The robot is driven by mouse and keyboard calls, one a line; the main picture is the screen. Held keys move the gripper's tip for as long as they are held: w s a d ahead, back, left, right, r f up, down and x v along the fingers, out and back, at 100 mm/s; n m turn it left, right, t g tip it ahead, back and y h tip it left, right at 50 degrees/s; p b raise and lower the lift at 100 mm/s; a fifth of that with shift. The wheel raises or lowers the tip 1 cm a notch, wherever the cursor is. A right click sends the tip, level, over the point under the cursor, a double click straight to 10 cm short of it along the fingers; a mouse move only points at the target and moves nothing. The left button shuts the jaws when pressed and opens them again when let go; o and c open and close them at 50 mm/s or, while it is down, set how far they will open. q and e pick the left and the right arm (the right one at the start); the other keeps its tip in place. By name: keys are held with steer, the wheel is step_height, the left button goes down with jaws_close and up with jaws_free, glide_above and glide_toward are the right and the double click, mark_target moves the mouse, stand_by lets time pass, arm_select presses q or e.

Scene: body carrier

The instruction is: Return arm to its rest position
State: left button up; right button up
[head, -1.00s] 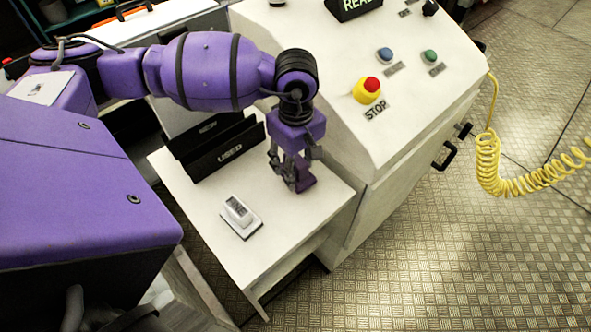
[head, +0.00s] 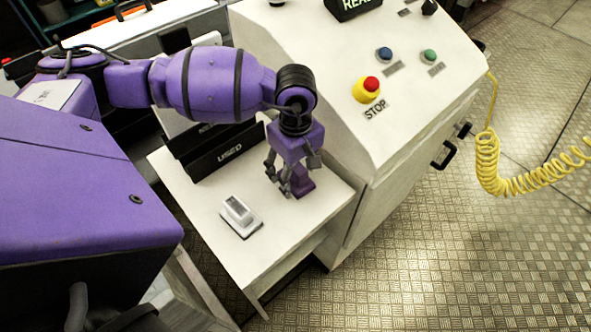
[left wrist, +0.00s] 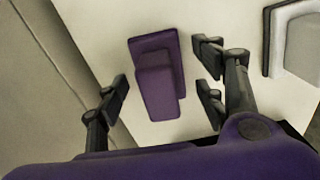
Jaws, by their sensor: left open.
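My left arm comes in from the left and its left gripper (head: 292,177) hangs over the white shelf (head: 215,245). Its dark fingers are spread open, and they also show apart in the left wrist view (left wrist: 165,88). A purple block-like piece (head: 302,184) stands on the shelf below the gripper. In the left wrist view the purple piece (left wrist: 157,82) appears between the fingers, with clear gaps on both sides. Nothing is held. My right gripper is not in view.
A white-and-grey item (head: 239,214) on a plate lies on the shelf left of the gripper. A black holder marked USED (head: 222,158) stands behind it. The sloped console (head: 410,110) with a red STOP button (head: 368,88) rises to the right. A yellow coiled cable (head: 495,175) hangs beyond.

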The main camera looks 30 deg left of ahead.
arm_select(q)
steer(key=r, duration=0.4)
steer(key=r+b, duration=0.1)
steer(key=r, duration=0.2)
steer(key=shift+s+d+r, duration=0.1)
steer(key=shift+d+r, duration=0.1)
steer(key=shift+r, duration=0.2)
steer(key=shift+s+d+f, duration=0.1)
